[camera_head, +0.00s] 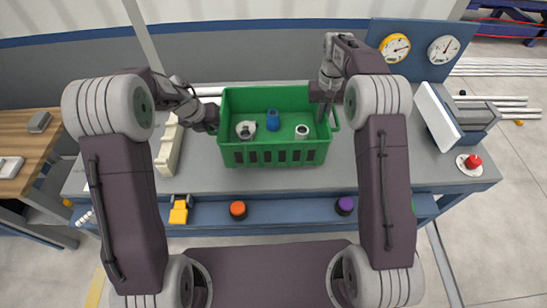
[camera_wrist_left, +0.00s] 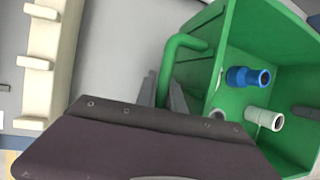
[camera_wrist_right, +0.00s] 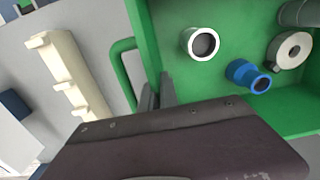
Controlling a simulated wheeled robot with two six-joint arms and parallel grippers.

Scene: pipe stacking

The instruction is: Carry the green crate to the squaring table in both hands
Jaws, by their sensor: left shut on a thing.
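The green crate (camera_head: 240,154) is over the grey worktop in the middle of the head view; whether it touches the top is unclear. It holds a blue fitting (camera_head: 272,119), a white ring-ended fitting (camera_head: 302,131) and a grey-white flanged piece (camera_head: 246,130). My left gripper (camera_head: 212,118) is at the crate's left end, shut on its green handle (camera_wrist_left: 186,43). My right gripper (camera_head: 323,108) is at the right end. In the right wrist view its fingers (camera_wrist_right: 158,92) are beside the crate wall and handle (camera_wrist_right: 121,69); their grip is unclear.
A cream pegged rack (camera_head: 168,148) stands left of the crate. On the right are a tilted white panel (camera_head: 436,117), a grey-blue device (camera_head: 474,120) and a red button (camera_head: 472,162). Dials (camera_head: 395,47) stand behind. Coloured knobs (camera_head: 238,209) line the front ledge. A wooden table (camera_head: 22,140) is far left.

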